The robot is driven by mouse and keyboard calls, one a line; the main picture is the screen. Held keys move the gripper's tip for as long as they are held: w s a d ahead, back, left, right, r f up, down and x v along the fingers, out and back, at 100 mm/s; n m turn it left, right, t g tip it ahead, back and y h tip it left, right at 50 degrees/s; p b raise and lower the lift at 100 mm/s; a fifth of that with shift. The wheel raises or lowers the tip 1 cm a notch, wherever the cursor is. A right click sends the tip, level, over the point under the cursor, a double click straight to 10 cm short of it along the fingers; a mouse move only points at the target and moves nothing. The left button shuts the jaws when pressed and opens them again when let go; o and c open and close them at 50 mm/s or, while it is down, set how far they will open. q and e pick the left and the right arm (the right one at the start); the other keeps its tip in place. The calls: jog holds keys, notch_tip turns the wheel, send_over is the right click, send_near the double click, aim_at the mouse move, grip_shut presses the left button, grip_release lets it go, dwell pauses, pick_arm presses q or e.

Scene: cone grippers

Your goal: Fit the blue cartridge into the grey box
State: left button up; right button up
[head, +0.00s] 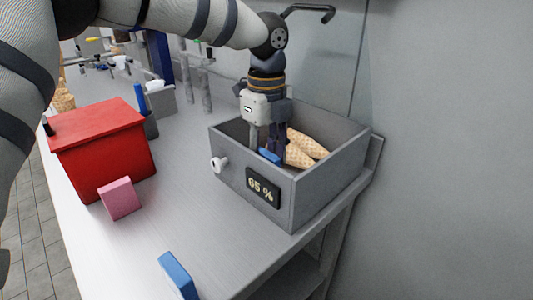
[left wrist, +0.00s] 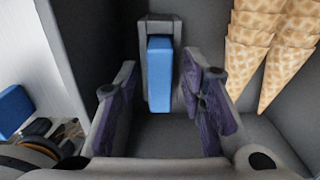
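The blue cartridge (left wrist: 160,75) stands in a narrow grey slot at the inner wall of the grey box (left wrist: 85,45). In the head view only a small part of the cartridge (head: 269,155) shows, inside the front wall of the grey box (head: 230,171). My left gripper (head: 266,148) reaches down into the box beside it. In the left wrist view its two fingers (left wrist: 160,115) are wide apart, one on each side of the cartridge, with visible gaps. My right gripper is not in view.
Waffle cones (head: 306,150) lie in the box. A "65 %" display (head: 263,188) and white knob (head: 219,163) are on its front. On the table are a red bin (head: 102,153), a pink block (head: 119,198) and another blue block (head: 177,276). The table front is mostly clear.

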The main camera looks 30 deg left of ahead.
aim_at(267, 153)
pick_arm(q)
notch_tip(267, 153, up, 12)
jog(key=shift+r, duration=0.15)
